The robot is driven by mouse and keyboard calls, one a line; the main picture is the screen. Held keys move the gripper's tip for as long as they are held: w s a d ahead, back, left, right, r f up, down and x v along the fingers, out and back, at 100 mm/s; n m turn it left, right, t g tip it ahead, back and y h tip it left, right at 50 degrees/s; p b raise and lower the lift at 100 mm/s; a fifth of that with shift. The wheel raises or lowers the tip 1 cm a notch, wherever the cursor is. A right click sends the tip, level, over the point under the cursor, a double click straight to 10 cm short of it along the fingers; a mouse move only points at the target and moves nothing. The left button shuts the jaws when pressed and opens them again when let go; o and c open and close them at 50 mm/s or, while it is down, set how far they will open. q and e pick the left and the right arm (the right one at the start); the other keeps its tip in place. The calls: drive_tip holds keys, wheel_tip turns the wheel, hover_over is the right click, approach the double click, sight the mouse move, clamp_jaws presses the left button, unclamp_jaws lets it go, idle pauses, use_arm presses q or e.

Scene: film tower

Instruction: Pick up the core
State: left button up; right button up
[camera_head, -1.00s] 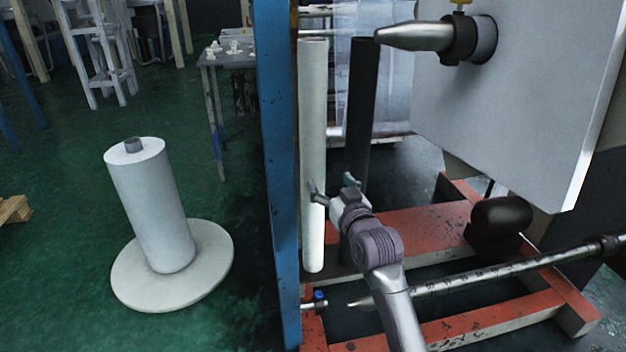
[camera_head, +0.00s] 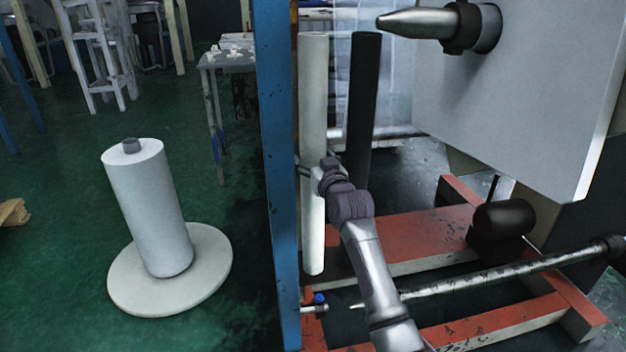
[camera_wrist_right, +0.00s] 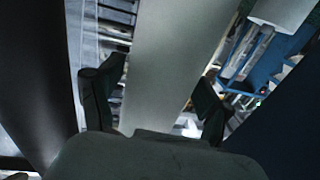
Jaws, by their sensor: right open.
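A white tube (camera_head: 313,90), which looks like the core, stands upright beside the blue post. A similar dark tube (camera_head: 361,100) stands to its right. My right gripper (camera_head: 309,168) is at the lower half of the white tube; one finger shows at its left side. In the right wrist view the white tube (camera_wrist_right: 172,60) passes between the two open fingers (camera_wrist_right: 156,95), with gaps showing on both sides. The dark tube (camera_wrist_right: 35,80) is outside the fingers at the left. My left gripper is not in view.
A blue post (camera_head: 276,150) stands just left of the white tube. A red frame (camera_head: 400,240) with a metal shaft (camera_head: 490,277) lies below. A grey machine panel (camera_head: 510,100) with a metal cone is at the right. A film roll (camera_head: 150,205) stands on a round base.

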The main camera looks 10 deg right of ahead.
drive_tip(key=shift+w, duration=0.1)
clamp_jaws()
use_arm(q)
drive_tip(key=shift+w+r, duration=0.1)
use_arm(e)
drive_tip(key=shift+r, duration=0.15)
idle(0.3)
